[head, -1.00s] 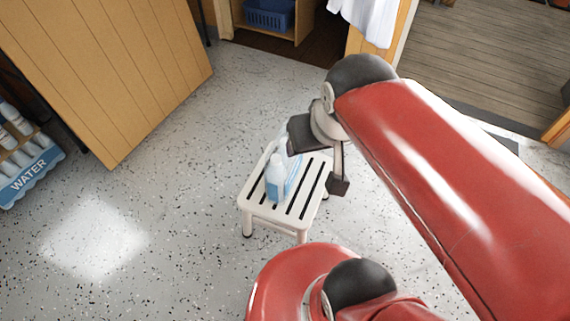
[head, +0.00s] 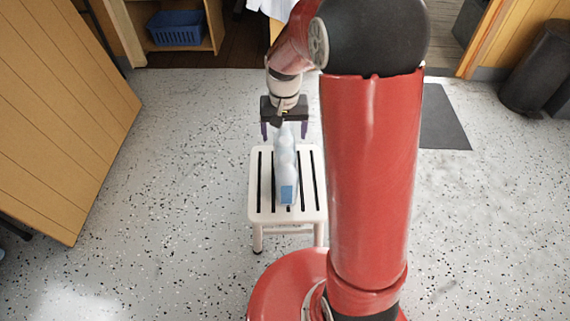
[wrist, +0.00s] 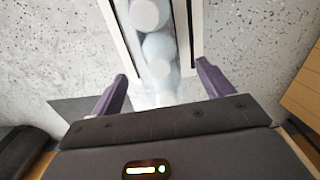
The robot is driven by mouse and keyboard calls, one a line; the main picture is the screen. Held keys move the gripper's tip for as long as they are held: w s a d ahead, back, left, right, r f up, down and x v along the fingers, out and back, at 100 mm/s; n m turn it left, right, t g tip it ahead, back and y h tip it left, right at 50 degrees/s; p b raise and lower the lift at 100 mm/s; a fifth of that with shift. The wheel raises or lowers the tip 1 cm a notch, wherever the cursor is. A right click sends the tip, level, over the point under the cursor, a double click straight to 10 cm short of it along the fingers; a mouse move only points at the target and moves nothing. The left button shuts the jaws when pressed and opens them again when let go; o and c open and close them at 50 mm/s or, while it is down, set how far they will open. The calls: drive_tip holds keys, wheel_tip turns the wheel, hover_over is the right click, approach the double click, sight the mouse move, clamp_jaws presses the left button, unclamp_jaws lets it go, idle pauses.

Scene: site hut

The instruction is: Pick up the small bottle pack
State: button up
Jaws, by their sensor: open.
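The small bottle pack (head: 286,172), pale white and blue with a blue label at its near end, stands on a white slatted stool (head: 309,189). It also shows in the wrist view (wrist: 158,50) as a row of round white caps or tops under clear wrap. My gripper (head: 284,133) is at the far end of the pack, with its purple fingers apart, one to each side. In the wrist view the open fingers (wrist: 160,85) flank the line of the pack, with clear space on both sides. I cannot tell whether the fingertips are level with the pack or above it.
A wooden panel (head: 60,110) stands at the left. A shelf with a blue basket (head: 175,28) is at the back left. A dark bin (head: 537,68) and a dark mat (head: 443,117) are at the right. Speckled floor around the stool is clear.

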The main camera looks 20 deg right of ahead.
sight(285, 138)
wheel_tip(285, 138, down, 6)
drive_tip(key=shift+d+f, duration=0.1)
drive_tip(key=shift+f, duration=0.1)
drive_tip(key=shift+c, duration=0.3)
clamp_jaws()
drive_tip(key=shift+w+r, duration=0.1)
drive_tip(key=shift+r, duration=0.05)
idle(0.3)
